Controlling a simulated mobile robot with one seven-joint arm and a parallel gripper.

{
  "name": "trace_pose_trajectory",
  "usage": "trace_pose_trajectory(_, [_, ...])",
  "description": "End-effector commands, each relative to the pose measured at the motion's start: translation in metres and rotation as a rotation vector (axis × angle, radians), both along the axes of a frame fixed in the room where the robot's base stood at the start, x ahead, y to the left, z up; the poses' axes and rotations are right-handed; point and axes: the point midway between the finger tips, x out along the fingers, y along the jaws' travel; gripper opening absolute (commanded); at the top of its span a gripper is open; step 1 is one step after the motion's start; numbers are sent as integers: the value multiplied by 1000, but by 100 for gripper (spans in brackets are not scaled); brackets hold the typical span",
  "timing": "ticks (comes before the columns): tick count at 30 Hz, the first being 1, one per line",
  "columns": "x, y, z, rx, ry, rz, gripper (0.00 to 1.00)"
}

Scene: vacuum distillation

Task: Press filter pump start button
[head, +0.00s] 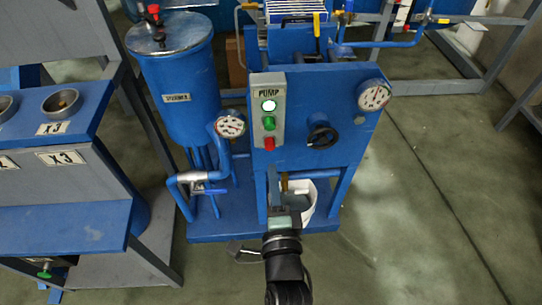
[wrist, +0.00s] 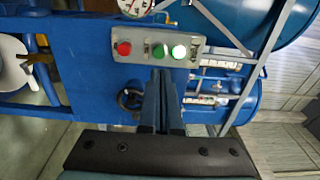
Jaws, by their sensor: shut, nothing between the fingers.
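The grey pump control panel (head: 268,88), labelled PUMP, is on the front of the blue filter unit (head: 310,100). From top to bottom it carries a bright white lamp (head: 269,105), a green button (head: 269,123) and a red button (head: 269,143). My gripper (head: 273,172) is shut and empty, just below the panel in the head view. In the wrist view the panel lies sideways, with the red button (wrist: 124,48), green button (wrist: 158,50) and white lamp (wrist: 178,52) in a row. My fingertips (wrist: 160,72) appear just below the green button there; contact cannot be told.
A black handwheel (head: 322,135) and a pressure gauge (head: 374,95) are right of the panel. Another gauge (head: 230,124) and a blue tank (head: 180,80) stand to the left. A white bucket (head: 308,205) sits beneath the unit. The floor at right is clear.

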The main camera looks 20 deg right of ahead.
Motion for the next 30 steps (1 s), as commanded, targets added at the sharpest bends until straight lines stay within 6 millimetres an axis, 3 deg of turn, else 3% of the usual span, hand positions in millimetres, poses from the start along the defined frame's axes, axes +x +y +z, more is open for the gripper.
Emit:
trace_pose_trajectory(7, [-19, 5, 0, 1, -1, 0, 0])
trace_pose_trajectory(26, [-20, 6, 1, -2, -2, 0, 0])
trace_pose_trajectory(30, [-3, 13, 33, -87, -30, 25, 0])
